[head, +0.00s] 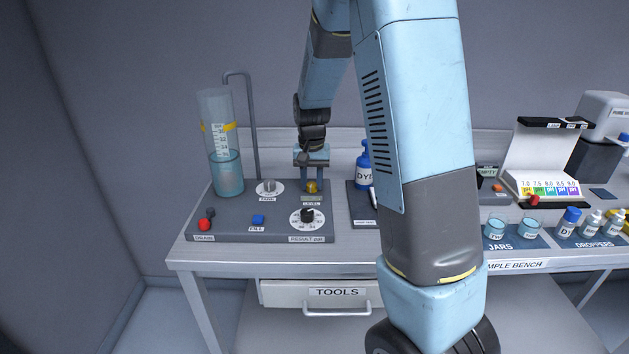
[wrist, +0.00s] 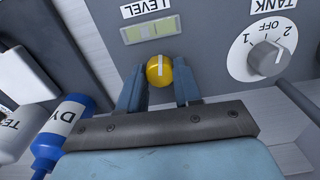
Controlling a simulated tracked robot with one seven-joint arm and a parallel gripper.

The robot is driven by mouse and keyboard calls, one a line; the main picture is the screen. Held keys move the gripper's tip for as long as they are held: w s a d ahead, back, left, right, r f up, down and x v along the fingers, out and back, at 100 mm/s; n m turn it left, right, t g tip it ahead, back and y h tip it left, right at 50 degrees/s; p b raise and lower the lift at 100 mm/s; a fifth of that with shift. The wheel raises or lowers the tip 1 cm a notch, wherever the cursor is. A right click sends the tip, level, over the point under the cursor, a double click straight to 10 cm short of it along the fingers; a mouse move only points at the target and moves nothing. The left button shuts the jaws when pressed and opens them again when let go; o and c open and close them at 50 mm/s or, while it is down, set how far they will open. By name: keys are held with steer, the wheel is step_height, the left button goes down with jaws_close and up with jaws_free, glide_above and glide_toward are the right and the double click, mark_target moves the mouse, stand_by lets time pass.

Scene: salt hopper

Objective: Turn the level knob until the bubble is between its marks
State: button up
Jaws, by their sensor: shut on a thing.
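The yellow level knob (head: 312,187) stands on the grey panel, with its white pointer line showing in the wrist view (wrist: 159,67). My gripper (head: 312,171) reaches down from behind, and in the wrist view its two blue fingers (wrist: 160,88) are shut on the knob, one on each side. The level vial (wrist: 151,30) is a pale green strip beside the LEVEL label. It also shows just in front of the knob in the head view (head: 312,198). The bubble and its marks are too small and faint to place.
The tank knob (wrist: 268,58) is beside the level knob, with its OFF, 1 and 2 labels. A tall water cylinder (head: 226,150), a red drain button (head: 205,224), a blue fill button (head: 257,219) and a black result dial (head: 307,215) share the panel. A blue dye bottle (wrist: 62,130) stands close by.

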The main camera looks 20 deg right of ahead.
mark_target(312, 184)
steer(key=shift+c, duration=0.8)
steer(key=shift+m, duration=1.3)
steer(key=shift+d, duration=0.1)
steer(key=o, duration=1)
steer(key=shift+o, duration=0.2)
steer(key=shift+r, duration=0.15)
step_height(312, 184, up, 13)
steer(key=shift+r, duration=0.2)
